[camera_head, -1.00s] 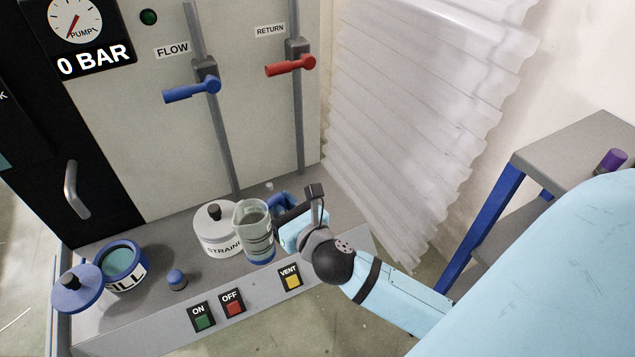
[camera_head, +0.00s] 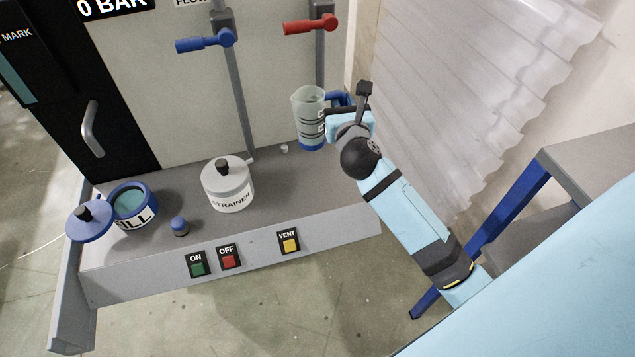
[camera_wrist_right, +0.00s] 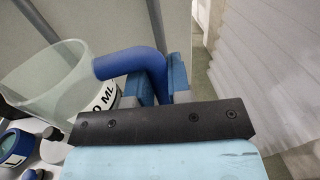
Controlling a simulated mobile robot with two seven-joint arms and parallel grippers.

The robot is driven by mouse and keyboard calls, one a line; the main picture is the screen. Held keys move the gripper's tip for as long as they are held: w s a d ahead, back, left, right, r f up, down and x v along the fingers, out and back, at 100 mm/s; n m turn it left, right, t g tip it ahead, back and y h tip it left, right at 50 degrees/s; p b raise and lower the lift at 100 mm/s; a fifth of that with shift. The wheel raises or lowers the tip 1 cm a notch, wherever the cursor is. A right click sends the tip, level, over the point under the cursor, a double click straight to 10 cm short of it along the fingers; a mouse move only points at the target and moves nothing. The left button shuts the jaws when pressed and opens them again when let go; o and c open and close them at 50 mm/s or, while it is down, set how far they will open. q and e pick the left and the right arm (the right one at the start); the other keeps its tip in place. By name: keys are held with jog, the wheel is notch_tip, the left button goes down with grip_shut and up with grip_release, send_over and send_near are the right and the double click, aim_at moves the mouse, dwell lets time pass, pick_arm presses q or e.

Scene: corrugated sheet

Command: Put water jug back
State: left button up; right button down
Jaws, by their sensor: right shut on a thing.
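The water jug (camera_head: 308,118) is a clear measuring jug with a blue base and blue handle. It is upright at the back right of the grey ledge (camera_head: 285,190), below the red RETURN lever. My right gripper (camera_head: 345,104) is shut on its blue handle, which also shows between the fingers in the right wrist view (camera_wrist_right: 130,62). I cannot tell whether the jug's base touches the ledge. The jug looks empty or nearly clear inside. My left gripper is not in view.
Corrugated sheet (camera_head: 440,110) stands right of the arm. A blue-legged shelf (camera_head: 510,205) is at right.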

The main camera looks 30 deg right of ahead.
jog(key=shift+m+g+h, duration=0.3)
jog(key=shift+m+h, duration=0.2)
jog(key=shift+w+d+f+b, duration=0.35)
jog(key=shift+f+b, duration=0.5)
jog(key=shift+f, duration=2.35)
jog(key=shift+w+d+f+b, duration=0.1)
jog(key=shift+d+f+b, duration=0.55)
jog(key=shift+f, duration=2.5)
jog(key=shift+w+d+f+b, duration=0.25)
jog(key=shift+f+b, duration=0.75)
jog(key=shift+f, duration=2.2)
jog(key=shift+f, duration=0.2)
jog(key=c, duration=1.1)
grip_release()
